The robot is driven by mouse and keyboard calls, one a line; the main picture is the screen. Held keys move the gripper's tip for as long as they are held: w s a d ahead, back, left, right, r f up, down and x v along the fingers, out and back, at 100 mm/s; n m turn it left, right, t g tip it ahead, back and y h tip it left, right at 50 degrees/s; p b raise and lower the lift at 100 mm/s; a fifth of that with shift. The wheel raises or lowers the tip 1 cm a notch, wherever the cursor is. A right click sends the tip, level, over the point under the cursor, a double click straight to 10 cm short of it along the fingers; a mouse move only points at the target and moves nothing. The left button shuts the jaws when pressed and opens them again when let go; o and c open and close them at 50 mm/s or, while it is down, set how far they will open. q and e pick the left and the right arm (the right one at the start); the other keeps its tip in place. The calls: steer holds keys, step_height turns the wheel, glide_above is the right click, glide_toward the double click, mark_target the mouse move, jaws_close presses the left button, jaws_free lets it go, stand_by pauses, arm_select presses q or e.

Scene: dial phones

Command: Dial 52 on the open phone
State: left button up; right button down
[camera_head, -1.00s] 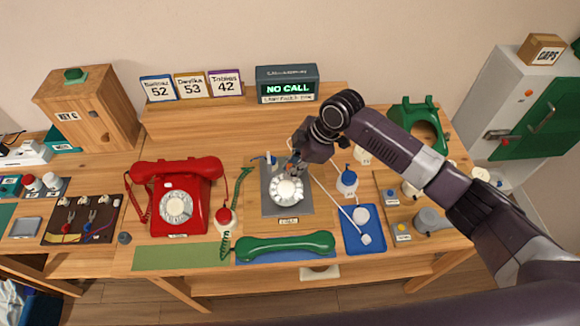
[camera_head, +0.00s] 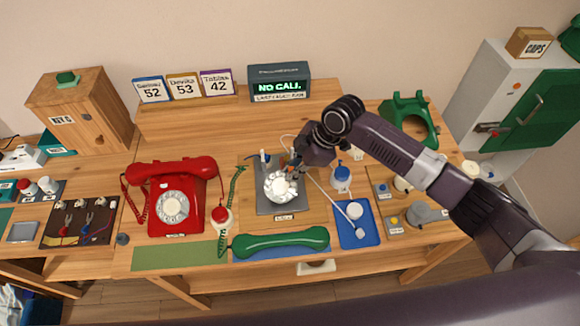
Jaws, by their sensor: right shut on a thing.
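The open phone is a grey plate (camera_head: 265,207) with a bare white dial (camera_head: 278,188) on it, in the middle of the table. My right gripper (camera_head: 291,168) comes in from the right and reaches down to the dial's upper right edge. Its jaws are shut, seemingly on the dial's rim; the fingertips are small and partly hidden. The dial's digits are too small to read. The green handset (camera_head: 281,242) lies on a blue mat in front of the plate. The display (camera_head: 280,86) behind reads NO CALL. My left gripper is out of view.
A red phone (camera_head: 180,190) stands left of the plate. Number cards (camera_head: 184,86) 52, 53 and 42 stand at the back. Right of the plate are a blue-topped bottle (camera_head: 341,178), a blue tray (camera_head: 358,237) and a green phone shell (camera_head: 409,113). A green mat (camera_head: 178,256) lies bare front left.

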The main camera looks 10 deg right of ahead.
steer(key=shift+s, duration=0.1)
steer(key=shift+s+d+f+p, duration=0.2)
steer(key=shift+s+f+p, duration=0.05)
steer(key=shift+s+p, duration=0.2)
stand_by(0.4)
steer(key=shift+s+f+p, duration=0.25)
steer(key=shift+s+p, duration=0.1)
steer(key=shift+s, duration=0.3)
steer(key=shift+s+a+f, duration=0.1)
steer(key=shift+s+r+p, duration=0.4)
steer(key=shift+r+p, duration=0.45)
steer(key=shift+p, duration=0.45)
steer(key=shift+w+a+r, duration=0.25)
steer(key=shift+w+r, duration=0.1)
steer(key=shift+w, duration=0.3)
steer(key=shift+w+a+r, duration=0.25)
steer(key=shift+w+r, duration=0.05)
steer(key=shift+w, duration=0.3)
steer(key=shift+w+a+r, duration=0.25)
steer(key=shift+w+r, duration=0.1)
steer(key=shift+w, duration=0.3)
